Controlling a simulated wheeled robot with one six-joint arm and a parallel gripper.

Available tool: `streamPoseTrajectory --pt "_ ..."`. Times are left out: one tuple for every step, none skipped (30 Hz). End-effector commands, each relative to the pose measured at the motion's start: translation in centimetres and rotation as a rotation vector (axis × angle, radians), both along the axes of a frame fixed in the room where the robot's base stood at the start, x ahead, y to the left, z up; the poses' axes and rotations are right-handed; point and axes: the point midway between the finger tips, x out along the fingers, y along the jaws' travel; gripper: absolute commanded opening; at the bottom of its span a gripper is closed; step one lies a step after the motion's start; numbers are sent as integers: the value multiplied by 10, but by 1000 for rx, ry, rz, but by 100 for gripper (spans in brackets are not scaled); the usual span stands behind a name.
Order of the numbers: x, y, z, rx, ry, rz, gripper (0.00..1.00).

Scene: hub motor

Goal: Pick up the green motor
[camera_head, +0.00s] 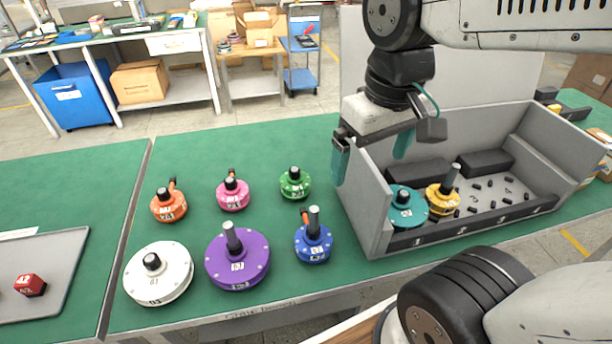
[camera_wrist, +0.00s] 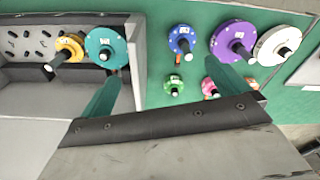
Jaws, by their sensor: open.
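The green motor (camera_head: 295,183) stands on the green table, at the back right of a group of motors, left of the grey bin. It also shows in the wrist view (camera_wrist: 173,84), small, between and beyond the fingers. My gripper (camera_head: 372,155) is open and empty, with teal fingers pointing down. It hangs above the bin's left wall, to the right of the green motor and higher. In the wrist view my gripper (camera_wrist: 160,90) has its two fingers wide apart.
Orange (camera_head: 169,205), pink (camera_head: 233,194), white (camera_head: 158,274), purple (camera_head: 237,260) and blue (camera_head: 313,243) motors stand nearby. The grey bin (camera_head: 372,215) holds a teal motor (camera_head: 407,208) and a yellow motor (camera_head: 441,200). The table behind the green motor is clear.

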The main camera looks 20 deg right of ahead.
Motion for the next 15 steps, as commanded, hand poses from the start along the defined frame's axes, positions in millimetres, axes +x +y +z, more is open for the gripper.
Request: streamPoseTrajectory --pt "17 0 -3 -3 15 26 100" --pt "28 0 -5 -4 21 45 100" --pt "44 0 -8 -6 26 71 100" --pt "55 0 -11 -8 31 91 100" --pt "67 0 -15 -9 35 112 100" --pt "82 0 -20 -11 41 140 100" --pt "94 0 -25 -12 46 160 100" --pt "105 1 -30 -13 49 181 100" --pt "120 2 -37 -15 54 210 100" --pt "131 3 -43 -15 58 231 100" --pt "142 4 -50 -17 62 251 100" --pt "156 6 -59 -18 67 280 100" --pt "166 7 -66 -18 69 300 100" --pt "176 9 -74 -20 75 321 100" --pt "189 11 -85 -20 79 348 100"
